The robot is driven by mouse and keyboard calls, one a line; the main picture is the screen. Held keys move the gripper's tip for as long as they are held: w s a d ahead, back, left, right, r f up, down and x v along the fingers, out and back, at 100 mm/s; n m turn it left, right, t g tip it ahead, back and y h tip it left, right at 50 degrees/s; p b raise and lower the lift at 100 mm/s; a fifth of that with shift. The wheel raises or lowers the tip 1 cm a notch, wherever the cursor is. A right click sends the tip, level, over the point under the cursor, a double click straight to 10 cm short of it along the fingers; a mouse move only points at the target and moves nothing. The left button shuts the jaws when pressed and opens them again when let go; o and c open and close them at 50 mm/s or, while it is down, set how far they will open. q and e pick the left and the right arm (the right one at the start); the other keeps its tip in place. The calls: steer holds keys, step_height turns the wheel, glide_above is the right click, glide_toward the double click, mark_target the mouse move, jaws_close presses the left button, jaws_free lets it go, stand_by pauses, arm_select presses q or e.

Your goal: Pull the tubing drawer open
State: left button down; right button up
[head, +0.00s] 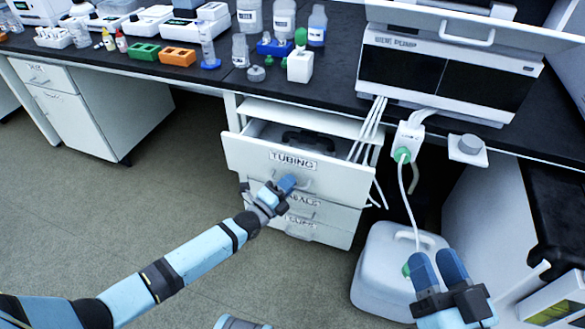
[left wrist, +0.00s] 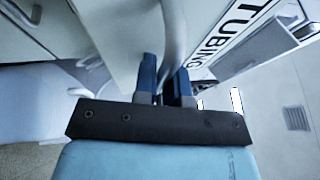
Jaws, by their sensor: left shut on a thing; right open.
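The tubing drawer (head: 245,155) is the top drawer of a white cabinet under the bench and stands pulled out, with a dark object visible inside. Its front carries a TUBING label (head: 293,161). My left gripper (head: 287,184) is at the drawer front just below the label. In the left wrist view its blue fingers (left wrist: 162,80) are shut on the drawer's curved bar handle (left wrist: 175,40). The fingers partly hide the handle in the head view. My right gripper (head: 438,270) is open and empty at the lower right, apart from the drawer.
Two closed drawers (head: 310,228) sit below the tubing drawer. White tubes (head: 370,130) hang from the pump (head: 445,75) beside the drawer's right side. A white canister (head: 385,265) stands on the floor to the right. The floor (head: 185,165) left of the cabinet is clear.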

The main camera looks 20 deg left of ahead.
arm_select(q)
steer(key=shift+s+r+p, duration=0.25)
steer(key=shift+s+p, duration=0.25)
steer(key=shift+s, duration=0.4)
steer(key=s+p, duration=0.9)
steer(key=s, duration=1)
steer(key=shift+s+a+f, duration=0.25)
steer(key=shift+s+a, duration=0.05)
steer(key=shift+a, duration=0.05)
arm_select(e)
steer(key=s+d+f+g+h, duration=0.2)
steer(key=d+f+g+h, duration=0.3)
steer(key=f, duration=0.5)
steer(key=shift+s+d+g, duration=0.2)
steer(key=shift+d+g, duration=0.1)
steer(key=shift+d, duration=0.1)
arm_select(q)
steer(key=c, duration=1.2)
jaws_free()
